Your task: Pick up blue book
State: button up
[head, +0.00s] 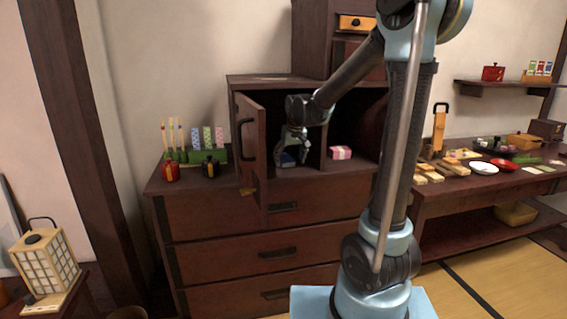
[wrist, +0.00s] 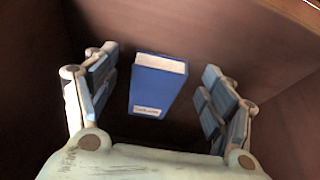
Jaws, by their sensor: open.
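The blue book (wrist: 156,90) shows in the wrist view between my gripper's two fingers, with a gap on each side. It has a white label low on its face and pale page edges at its top. My gripper (wrist: 157,95) is open around it and not touching it. In the head view my gripper (head: 291,150) reaches into the left compartment of the dark wooden cabinet (head: 262,84). A small blue patch shows at the fingers there, but I cannot tell book from finger.
The cabinet door (head: 250,150) stands open at the left of the compartment. A table with food (head: 483,168) is at right.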

aim_at(284, 157)
jog(key=shift+w+a, duration=0.35)
jog(key=shift+w, duration=0.6)
jog(key=shift+w+a, duration=0.35)
jog(key=shift+w, duration=0.55)
jog(key=shift+w+a, duration=0.35)
jog(key=shift+w, duration=0.6)
jog(key=shift+w+a+f, duration=0.1)
jog(key=shift+w+f, duration=0.2)
jog(key=shift+f, duration=0.25)
jog(key=c, duration=1.2)
